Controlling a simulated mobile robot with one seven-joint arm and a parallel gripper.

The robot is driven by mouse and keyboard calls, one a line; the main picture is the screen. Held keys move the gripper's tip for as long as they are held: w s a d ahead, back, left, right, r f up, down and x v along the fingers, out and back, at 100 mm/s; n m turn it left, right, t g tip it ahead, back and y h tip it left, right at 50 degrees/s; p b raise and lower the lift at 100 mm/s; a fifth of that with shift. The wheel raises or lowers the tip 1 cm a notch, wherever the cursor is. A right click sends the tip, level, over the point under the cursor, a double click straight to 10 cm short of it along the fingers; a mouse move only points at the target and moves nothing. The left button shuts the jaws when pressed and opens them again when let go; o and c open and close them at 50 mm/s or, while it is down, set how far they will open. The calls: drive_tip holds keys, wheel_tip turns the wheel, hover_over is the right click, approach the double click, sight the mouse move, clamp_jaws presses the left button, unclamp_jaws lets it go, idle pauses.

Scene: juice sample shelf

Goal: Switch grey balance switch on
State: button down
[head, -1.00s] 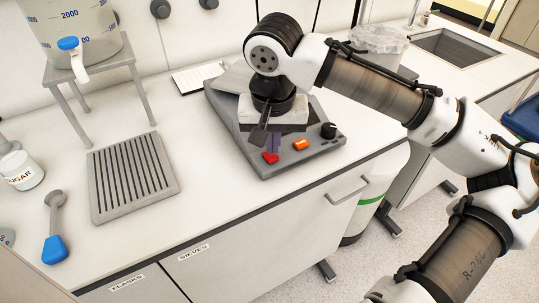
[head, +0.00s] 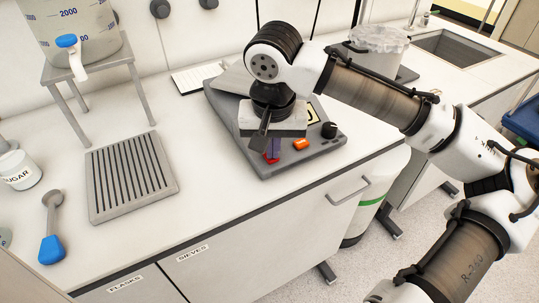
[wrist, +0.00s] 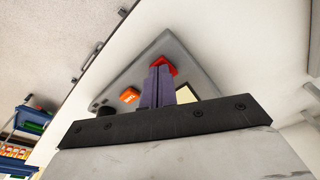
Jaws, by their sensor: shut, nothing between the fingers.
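The grey balance (head: 262,168) sits on the bench and has a red switch (head: 269,158), an orange switch (head: 302,144) and a black knob (head: 329,130) along its front panel. My gripper (head: 274,153) points down over the panel, with its purple fingers shut and empty. In the head view the fingertips overlap the red switch and partly hide it. In the wrist view the fingertips (wrist: 160,70) lie against the red switch (wrist: 171,63), with the orange switch (wrist: 129,95) to their left. I cannot tell whether they touch the red switch.
A grey slotted tray (head: 100,210), a blue-ended scoop (head: 52,245) and a sugar jar (head: 17,172) are on the bench at left. A large container stands on a grey stand (head: 88,71). A white bin (head: 376,48) and a sink (head: 458,50) are at the back right.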

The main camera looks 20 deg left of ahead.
wheel_tip(320, 180, up, 7)
drive_tip(key=p, duration=0.7)
drive_tip(key=shift+f, duration=0.1)
idle(0.5)
